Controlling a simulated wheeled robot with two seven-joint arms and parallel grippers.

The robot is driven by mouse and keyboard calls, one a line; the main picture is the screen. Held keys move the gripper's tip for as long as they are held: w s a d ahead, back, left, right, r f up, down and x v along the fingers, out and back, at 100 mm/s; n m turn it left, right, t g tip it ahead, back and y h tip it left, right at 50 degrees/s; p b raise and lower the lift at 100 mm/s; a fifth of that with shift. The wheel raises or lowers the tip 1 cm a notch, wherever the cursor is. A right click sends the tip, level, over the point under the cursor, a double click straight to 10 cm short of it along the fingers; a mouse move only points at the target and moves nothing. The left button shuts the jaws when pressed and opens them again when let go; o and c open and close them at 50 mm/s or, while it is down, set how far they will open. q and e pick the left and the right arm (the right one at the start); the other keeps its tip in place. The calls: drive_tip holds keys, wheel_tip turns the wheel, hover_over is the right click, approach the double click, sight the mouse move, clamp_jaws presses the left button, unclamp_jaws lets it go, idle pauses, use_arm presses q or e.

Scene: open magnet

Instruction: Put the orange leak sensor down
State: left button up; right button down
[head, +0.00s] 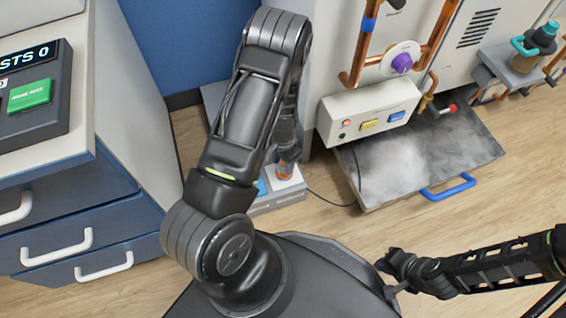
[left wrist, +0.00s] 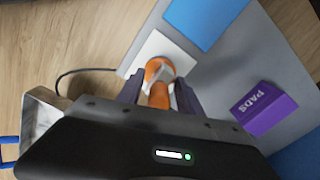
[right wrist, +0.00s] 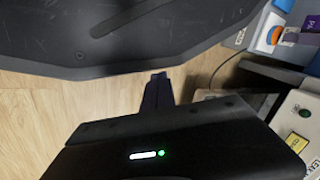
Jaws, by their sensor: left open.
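The orange leak sensor (left wrist: 160,70) stands on a white square pad (left wrist: 153,46) on a grey platform (left wrist: 228,72). My left gripper (left wrist: 158,93) is open, with one finger on each side of the sensor; I cannot tell whether either finger touches it. In the head view the sensor (head: 286,169) shows under my left gripper (head: 287,152), partly hidden by it. My right gripper (head: 388,268) is away from the sensor, low at the right; its fingers (right wrist: 157,88) are together with nothing between them.
A blue square (left wrist: 205,18) and a purple PADS box (left wrist: 263,107) are on the same platform. An open metal tray (head: 480,150) with a blue handle (head: 448,187) juts out to the right. A drawer cabinet (head: 140,150) stands at the left. A dark cable (head: 335,202) crosses the floor.

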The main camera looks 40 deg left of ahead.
use_arm(q)
wheel_tip(320, 180, up, 11)
drive_tip(key=p, duration=0.4)
drive_tip(key=shift+f+p, duration=0.1)
drive_tip(key=shift+p, duration=0.25)
drive_tip(key=shift+r, duration=0.55)
drive_tip(key=s+d+f+n+h, duration=0.1)
drive_tip(key=s+d, duration=0.3)
drive_tip(key=d, duration=0.3)
drive_tip(key=s+d+f+n+h, duration=0.1)
drive_tip(key=s+d, duration=0.3)
drive_tip(key=d, duration=0.4)
drive_tip(key=s+d+f+n+t+h, duration=0.1)
drive_tip(key=s+d, duration=0.3)
drive_tip(key=d, duration=0.4)
drive_tip(key=shift+s+d+n+h, duration=0.25)
drive_tip(key=shift+n+h, duration=0.15)
drive_tip(key=shift+n, duration=0.4)
drive_tip(key=shift+r, duration=0.1)
